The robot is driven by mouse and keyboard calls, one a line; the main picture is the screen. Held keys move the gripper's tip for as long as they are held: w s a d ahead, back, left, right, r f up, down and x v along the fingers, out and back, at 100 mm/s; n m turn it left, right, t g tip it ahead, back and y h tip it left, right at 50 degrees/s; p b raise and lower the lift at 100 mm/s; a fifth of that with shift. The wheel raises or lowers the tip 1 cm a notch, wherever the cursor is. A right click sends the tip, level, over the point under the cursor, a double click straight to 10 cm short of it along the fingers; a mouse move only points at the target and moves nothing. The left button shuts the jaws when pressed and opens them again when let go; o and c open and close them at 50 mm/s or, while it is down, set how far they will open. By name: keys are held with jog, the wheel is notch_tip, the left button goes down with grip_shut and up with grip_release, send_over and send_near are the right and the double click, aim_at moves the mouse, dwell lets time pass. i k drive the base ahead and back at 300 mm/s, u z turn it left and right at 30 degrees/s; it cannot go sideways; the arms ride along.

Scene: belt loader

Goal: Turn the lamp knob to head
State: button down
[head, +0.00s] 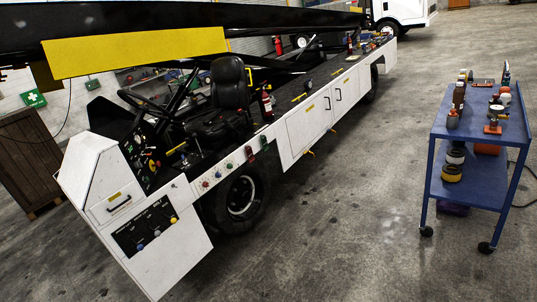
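The belt loader (310,130) stands across the left and middle of the head view, tilted in the picture. A black panel (143,227) on its white front corner carries a row of knobs or buttons, among them a yellow one (173,220) and a bluish one (155,233). A dark dashboard (147,160) with small coloured controls sits above, near the steering wheel. Several more buttons (218,174) line the white side. The labels are too small to read, so I cannot tell which control is the lamp knob or where it points. My gripper is not in view.
A blue trolley (480,122) with tools and reels stands at the right. The black boom (200,20) with a yellow panel spans the top left. A brown wooden cabinet (30,160) is at the left. The concrete floor (330,230) between loader and trolley is clear.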

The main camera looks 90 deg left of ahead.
aim_at(138, 164)
jog(key=u, duration=1.2)
jog(key=i, duration=0.15)
jog(key=u, duration=2.25)
jog(key=i, duration=1.65)
jog(key=z, duration=0.25)
jog(key=k, duration=0.35)
jog(key=u, duration=0.15)
